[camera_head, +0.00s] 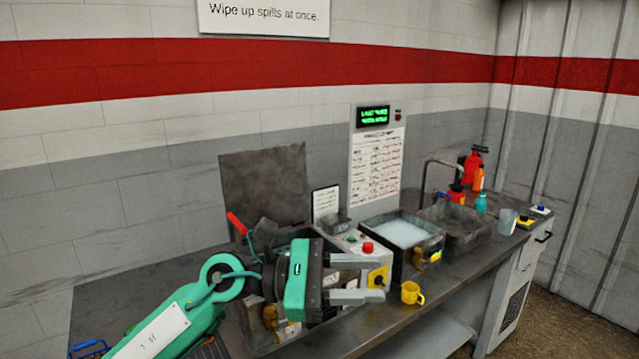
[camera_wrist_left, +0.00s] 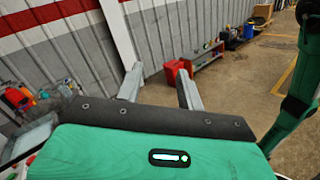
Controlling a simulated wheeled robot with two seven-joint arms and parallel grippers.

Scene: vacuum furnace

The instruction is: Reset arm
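My left gripper (camera_head: 378,279) reaches in from the lower left in the head view, above the front of the metal bench. Its two grey fingers are spread apart and point right, with nothing between them. It hides part of the control box and machine behind it. In the left wrist view the same gripper (camera_wrist_left: 159,72) shows both fingers apart and empty, with open floor and wall beyond. A green arm part of mine shows at the right edge of that view. My right gripper is not in view.
The bench holds a control box with a red button (camera_head: 367,248), a water-filled basin (camera_head: 402,236), a yellow mug (camera_head: 411,293), a sink (camera_head: 455,229) and several bottles (camera_head: 472,167). A red bin (camera_wrist_left: 174,72) stands on the floor.

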